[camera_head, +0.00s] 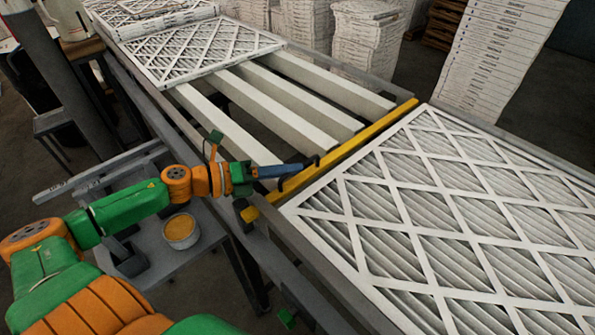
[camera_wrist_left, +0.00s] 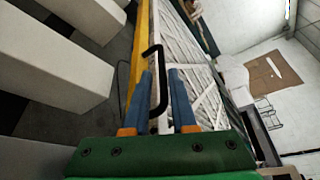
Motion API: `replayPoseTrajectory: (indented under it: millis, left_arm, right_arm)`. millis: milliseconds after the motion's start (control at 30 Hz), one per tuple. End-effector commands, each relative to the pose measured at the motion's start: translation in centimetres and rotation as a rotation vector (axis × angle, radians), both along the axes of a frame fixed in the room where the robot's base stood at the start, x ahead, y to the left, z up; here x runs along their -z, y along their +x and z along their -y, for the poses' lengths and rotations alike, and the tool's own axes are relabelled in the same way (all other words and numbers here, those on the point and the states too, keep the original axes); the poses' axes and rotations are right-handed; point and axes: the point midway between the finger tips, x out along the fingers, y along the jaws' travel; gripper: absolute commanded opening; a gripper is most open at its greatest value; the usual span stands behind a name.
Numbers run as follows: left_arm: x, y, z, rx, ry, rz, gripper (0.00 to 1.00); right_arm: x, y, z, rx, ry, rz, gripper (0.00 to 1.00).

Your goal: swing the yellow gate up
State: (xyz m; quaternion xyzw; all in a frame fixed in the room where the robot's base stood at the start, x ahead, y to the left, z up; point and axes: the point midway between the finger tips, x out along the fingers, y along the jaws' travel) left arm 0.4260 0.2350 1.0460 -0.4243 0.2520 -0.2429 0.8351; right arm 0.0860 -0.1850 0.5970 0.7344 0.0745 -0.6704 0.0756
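The yellow gate (camera_head: 358,141) is a long bar lying low across the conveyor, between the white rollers and a large filter panel. It also shows in the left wrist view (camera_wrist_left: 138,50). A black bracket handle (camera_head: 300,174) stands on the gate. My left gripper (camera_head: 283,171) is at this handle, reaching in from the left. In the left wrist view its two blue fingers (camera_wrist_left: 160,75) stand apart, one on each side of the black handle (camera_wrist_left: 162,80). A slim gap shows beside the handle, so I see no firm grip. My right gripper is out of view.
A white lattice-faced filter (camera_head: 425,203) lies right of the gate, and another (camera_head: 190,52) lies beyond the rollers (camera_head: 285,100). Grey conveyor rails (camera_head: 185,125) run alongside. A yellow-topped tin (camera_head: 181,231) stands on a low table below my arm. Stacked filters (camera_head: 500,55) stand behind.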

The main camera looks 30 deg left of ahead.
Motion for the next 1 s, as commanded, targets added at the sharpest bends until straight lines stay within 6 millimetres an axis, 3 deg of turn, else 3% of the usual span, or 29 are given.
replayPoseTrajectory:
  millis: [300,633,733,1000]
  left_arm:
    - [0.2,1.4,1.1,-0.002,-0.003,0.001,0.25]
    - [0.3,1.5,1.2,-0.002,-0.002,0.0,0.25]
    - [0.3,1.5,1.2,-0.002,-0.002,0.0,0.0]
    - [0.3,1.5,1.2,-0.002,-0.003,0.0,0.0]
  right_arm:
    - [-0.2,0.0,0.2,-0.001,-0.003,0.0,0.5]
    - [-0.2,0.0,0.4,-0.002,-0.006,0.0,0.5]
    - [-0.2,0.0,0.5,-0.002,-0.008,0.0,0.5]
    - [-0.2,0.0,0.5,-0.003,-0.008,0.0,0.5]
